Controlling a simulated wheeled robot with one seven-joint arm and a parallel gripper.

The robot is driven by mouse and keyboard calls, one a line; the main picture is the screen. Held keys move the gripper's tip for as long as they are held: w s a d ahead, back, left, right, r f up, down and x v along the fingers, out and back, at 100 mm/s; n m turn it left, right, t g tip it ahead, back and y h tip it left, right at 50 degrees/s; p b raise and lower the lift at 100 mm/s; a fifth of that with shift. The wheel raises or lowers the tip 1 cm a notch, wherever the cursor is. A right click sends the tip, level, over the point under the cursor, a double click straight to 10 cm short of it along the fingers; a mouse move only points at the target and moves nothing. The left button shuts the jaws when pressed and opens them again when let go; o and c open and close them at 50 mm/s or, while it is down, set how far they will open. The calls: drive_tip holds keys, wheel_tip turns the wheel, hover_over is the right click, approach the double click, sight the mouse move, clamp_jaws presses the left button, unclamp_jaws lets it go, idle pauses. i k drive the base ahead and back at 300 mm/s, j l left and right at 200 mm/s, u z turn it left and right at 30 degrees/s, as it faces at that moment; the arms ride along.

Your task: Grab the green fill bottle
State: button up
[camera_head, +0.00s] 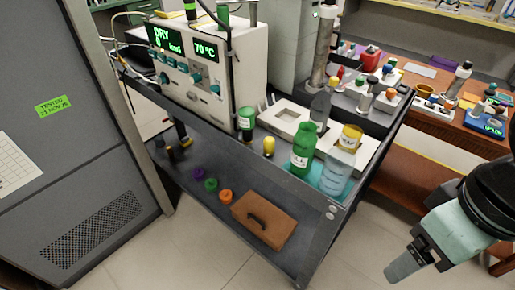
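A green bottle (303,149) with a white label, partly legible as ending in "LL", stands upright on the dark cart near its right side. My gripper (402,266) is at the lower right, off the cart and well apart from the green bottle. It points down and to the left. Its fingers show from the side, so I cannot tell whether they are open, and I see nothing held.
A control box (196,66) reading "DRY" stands behind. A grey cabinet (75,130) fills the left.

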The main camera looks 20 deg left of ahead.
sight(305, 139)
drive_tip(key=u, duration=0.7)
drive_tip(key=j+z, duration=0.2)
drive_tip(key=j, duration=0.2)
